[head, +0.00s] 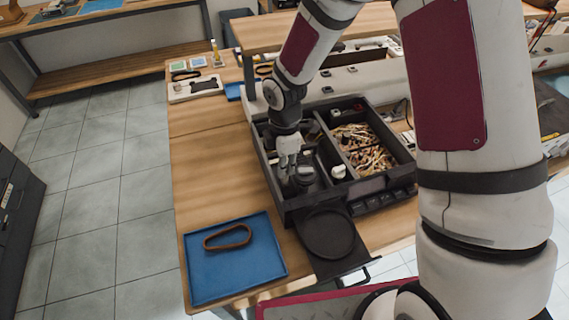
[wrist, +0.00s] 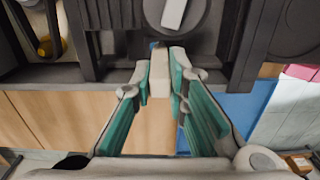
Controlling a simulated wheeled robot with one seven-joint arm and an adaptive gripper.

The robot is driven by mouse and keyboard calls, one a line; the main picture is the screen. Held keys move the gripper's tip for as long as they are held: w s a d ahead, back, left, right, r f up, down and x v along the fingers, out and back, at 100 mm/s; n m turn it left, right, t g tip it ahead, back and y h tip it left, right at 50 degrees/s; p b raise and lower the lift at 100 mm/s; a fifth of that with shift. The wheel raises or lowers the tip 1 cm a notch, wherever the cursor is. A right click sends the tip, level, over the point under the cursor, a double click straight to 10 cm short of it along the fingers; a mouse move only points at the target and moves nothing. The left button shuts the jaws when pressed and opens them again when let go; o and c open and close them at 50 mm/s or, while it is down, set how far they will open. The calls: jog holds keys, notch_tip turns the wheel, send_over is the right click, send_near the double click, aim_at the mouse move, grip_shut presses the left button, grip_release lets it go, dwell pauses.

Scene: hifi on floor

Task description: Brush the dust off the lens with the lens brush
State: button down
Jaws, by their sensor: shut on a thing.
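My gripper (head: 289,158) is low over the left compartment of a black divided tray (head: 288,208). In the wrist view its teal-padded fingers (wrist: 162,72) are closed on a slim pale piece, which looks like the lens brush (wrist: 159,84). The brush cannot be made out in the head view. A dark round object, perhaps the lens (head: 303,179), sits in the compartment just below my gripper. In the wrist view a dark disc (wrist: 196,27) with a white bar on it lies just beyond the fingertips. I cannot tell whether the brush touches it. No dust can be made out.
The tray's other compartment holds a heap of small brownish pieces (head: 362,150). A white-topped knob (head: 339,171) stands beside the dark round object. A black round pad (head: 328,234) lies in front of the tray. A blue mat (head: 213,278) with a brown loop (head: 228,237) lies front left.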

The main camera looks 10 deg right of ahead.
jog(key=shift+w+a+b, duration=0.15)
jog(key=shift+w+b, duration=0.25)
jog(key=shift+w, duration=0.45)
jog(key=shift+r, duration=0.35)
dwell(0.5)
notch_tip(320, 180, up, 12)
jog(key=p, duration=0.3)
jog(key=shift+p, duration=0.4)
dwell(0.7)
jog(key=shift+s+f, duration=0.1)
jog(key=shift+f, duration=0.1)
dwell(0.3)
